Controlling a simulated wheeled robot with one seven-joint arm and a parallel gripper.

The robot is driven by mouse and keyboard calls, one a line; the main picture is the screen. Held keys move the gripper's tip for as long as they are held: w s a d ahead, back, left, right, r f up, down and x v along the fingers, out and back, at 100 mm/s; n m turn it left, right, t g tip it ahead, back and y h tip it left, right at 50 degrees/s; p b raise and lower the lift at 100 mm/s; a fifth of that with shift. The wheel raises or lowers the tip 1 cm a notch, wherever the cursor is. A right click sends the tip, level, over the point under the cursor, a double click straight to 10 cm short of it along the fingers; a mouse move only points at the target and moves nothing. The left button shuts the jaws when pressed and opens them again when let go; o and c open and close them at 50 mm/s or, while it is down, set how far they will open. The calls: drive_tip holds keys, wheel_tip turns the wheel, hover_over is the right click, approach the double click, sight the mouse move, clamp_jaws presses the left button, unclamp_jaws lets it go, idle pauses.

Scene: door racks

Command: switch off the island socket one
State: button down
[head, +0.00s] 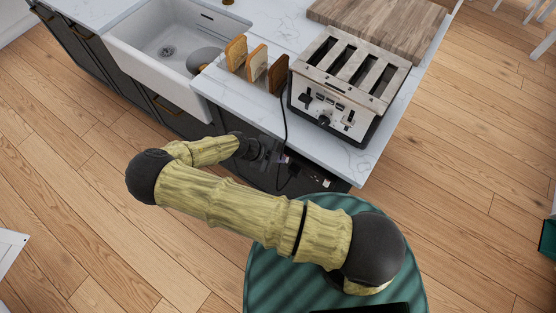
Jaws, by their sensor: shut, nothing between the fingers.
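The island's dark side panel (229,124) is below the marble counter. Small light and purple details (284,159), perhaps part of a socket, show on it just past my gripper, and another light detail (326,183) is further right. I cannot tell which is socket one, and no switch position can be made out. My gripper (272,154) is dark, shut and empty, close to the panel at the left-hand detail. Whether it touches is unclear. A black cord (285,118) runs from the toaster over the counter edge and down past the gripper tip.
A four-slot toaster (345,85) stands near the counter's corner, with bread slices (257,63) to its left. A wooden board (385,28) lies behind. A white sink (165,45) is at left. Wooden floor (455,190) is clear to the right.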

drive_tip(key=shift+r, duration=0.1)
drive_tip(key=shift+r+p, duration=0.35)
drive_tip(key=shift+r, duration=0.35)
drive_tip(key=shift+s, duration=0.1)
drive_tip(key=s+b+v, duration=0.1)
drive_tip(key=b+v, duration=0.2)
drive_tip(key=v, duration=0.9)
drive_tip(key=shift+s, duration=0.1)
drive_tip(key=shift+d, duration=0.15)
